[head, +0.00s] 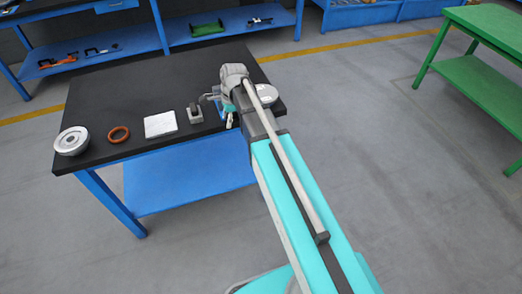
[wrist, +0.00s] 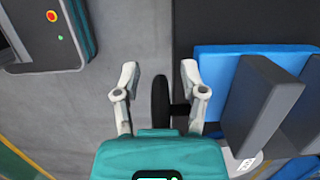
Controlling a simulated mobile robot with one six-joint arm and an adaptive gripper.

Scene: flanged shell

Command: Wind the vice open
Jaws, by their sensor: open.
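The vice shows in the wrist view with a blue body (wrist: 222,72) and dark grey jaws (wrist: 262,100), a clear gap between the jaws. Its black handle (wrist: 160,98) sits on a short dark shaft at the left of the body. My gripper (wrist: 158,74) is open, with one pale finger on each side of the handle in the picture and a visible gap on both sides. I cannot tell whether the fingertips are level with the handle in depth.
The black tabletop (head: 110,85) holds a metal flanged shell (head: 72,140), an orange ring (head: 118,134), a white pad (head: 160,125) and a small grey block (head: 195,114). A blue shelf bench (head: 160,38) stands behind; a green bench (head: 482,65) is at right. Floor between is clear.

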